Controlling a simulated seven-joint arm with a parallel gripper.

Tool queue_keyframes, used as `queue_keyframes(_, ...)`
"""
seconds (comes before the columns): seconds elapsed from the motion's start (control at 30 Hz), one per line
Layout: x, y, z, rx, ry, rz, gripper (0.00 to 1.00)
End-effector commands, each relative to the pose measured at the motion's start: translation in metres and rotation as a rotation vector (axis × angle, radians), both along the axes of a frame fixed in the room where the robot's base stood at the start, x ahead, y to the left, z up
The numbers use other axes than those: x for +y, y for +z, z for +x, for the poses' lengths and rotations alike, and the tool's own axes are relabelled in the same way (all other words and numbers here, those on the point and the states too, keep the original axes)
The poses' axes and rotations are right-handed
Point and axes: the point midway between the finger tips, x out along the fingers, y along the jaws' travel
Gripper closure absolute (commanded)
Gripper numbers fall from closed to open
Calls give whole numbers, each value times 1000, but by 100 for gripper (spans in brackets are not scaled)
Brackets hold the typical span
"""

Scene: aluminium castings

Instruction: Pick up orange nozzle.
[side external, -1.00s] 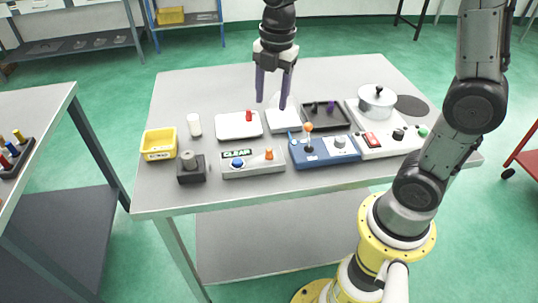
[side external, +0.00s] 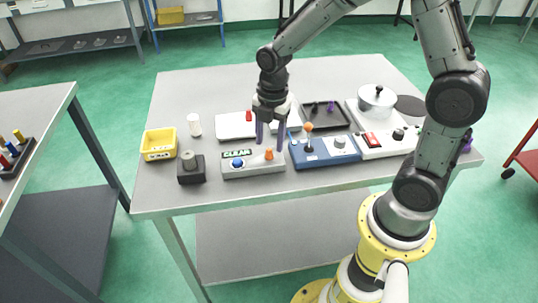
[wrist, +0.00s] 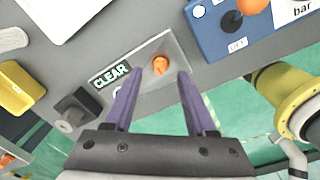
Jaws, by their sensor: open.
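The orange nozzle (side external: 269,154) stands upright on a light grey box (side external: 240,170) with a "CLEAR" label and a blue knob. In the wrist view the orange nozzle (wrist: 160,65) shows ahead of my purple fingers, between their tips. My gripper (side external: 270,146) is open and empty, pointing down just above the box. One finger is on each side of the nozzle in the picture. I cannot tell whether the tips are level with it.
A blue joystick box (side external: 325,152) with an orange ball knob stands close on the right. A dark block (side external: 191,169) and a yellow bin (side external: 159,146) are to the left. A white tray (side external: 236,125) lies behind. The front table strip is clear.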

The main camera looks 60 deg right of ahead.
Motion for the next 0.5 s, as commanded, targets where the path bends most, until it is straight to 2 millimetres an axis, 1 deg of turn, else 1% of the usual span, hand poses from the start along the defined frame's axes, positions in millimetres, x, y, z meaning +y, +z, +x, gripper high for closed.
queue_keyframes(0.03,0,-8,-1,4,0,0,44)
queue_keyframes(0.1,0,-16,0,3,0,1,44)
queue_keyframes(0.2,0,-23,0,2,0,0,44)
queue_keyframes(0.43,0,-24,1,-1,0,0,44)
queue_keyframes(0.47,0,-24,1,-1,0,0,46)
queue_keyframes(0.5,0,-24,1,-1,0,0,53)
